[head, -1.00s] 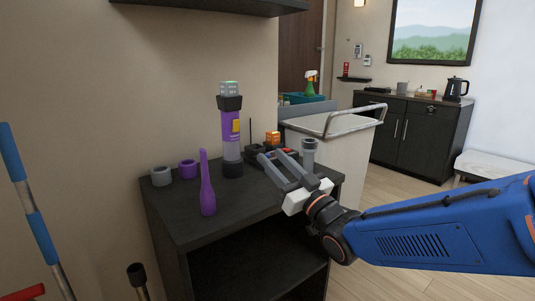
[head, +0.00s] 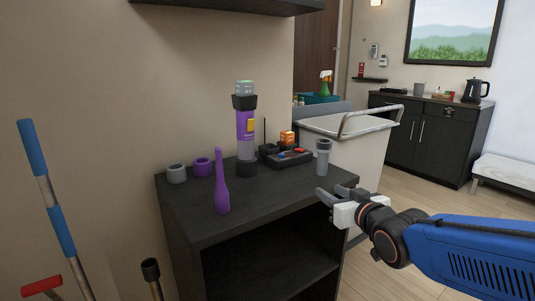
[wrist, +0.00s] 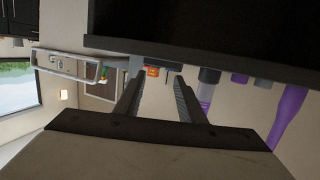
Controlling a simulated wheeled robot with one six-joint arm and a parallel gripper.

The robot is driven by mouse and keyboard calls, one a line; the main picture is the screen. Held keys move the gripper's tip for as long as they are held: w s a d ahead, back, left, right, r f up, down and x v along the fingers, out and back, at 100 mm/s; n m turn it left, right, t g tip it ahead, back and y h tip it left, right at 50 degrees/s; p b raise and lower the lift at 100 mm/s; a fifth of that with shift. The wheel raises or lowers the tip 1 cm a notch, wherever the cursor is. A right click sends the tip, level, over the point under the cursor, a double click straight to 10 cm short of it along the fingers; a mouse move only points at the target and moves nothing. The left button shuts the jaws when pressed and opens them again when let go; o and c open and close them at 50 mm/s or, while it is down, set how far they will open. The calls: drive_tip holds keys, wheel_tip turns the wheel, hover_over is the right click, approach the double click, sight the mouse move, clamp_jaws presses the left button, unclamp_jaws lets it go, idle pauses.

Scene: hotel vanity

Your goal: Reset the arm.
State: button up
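My gripper (head: 328,198) is at the front right edge of the dark vanity shelf (head: 225,228) in the head view. In the wrist view its two fingers (wrist: 160,102) stand apart with nothing between them. On the shelf top are a purple and grey flashlight-like cylinder (head: 245,125), a purple tapered piece (head: 221,190), a purple ring (head: 203,167), a grey ring (head: 176,174) and a small grey cylinder (head: 323,160). The wrist view is turned over and shows the purple tapered piece (wrist: 287,112) hanging from the top.
A dark tray with small items (head: 290,158) and an orange box (head: 287,138) sit at the back of the shelf. A cart with a metal rail (head: 350,125) stands behind. Open floor lies at right.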

drive_tip(key=s+d+f+m+g+h, duration=0.1)
drive_tip(key=s+d+f+g, duration=0.2)
drive_tip(key=s, duration=0.5)
drive_tip(key=s+d+f+m+g+h, duration=0.1)
drive_tip(key=s+d+f+g, duration=0.3)
drive_tip(key=s, duration=0.4)
drive_tip(key=s+d+f+m+g+h, duration=0.1)
drive_tip(key=s+d+f+g+h, duration=0.1)
drive_tip(key=s+f, duration=0.4)
drive_tip(key=s+d+g, duration=0.1)
drive_tip(key=s+d, duration=0.1)
drive_tip(key=s, duration=0.1)
drive_tip(key=shift+d, duration=0.25)
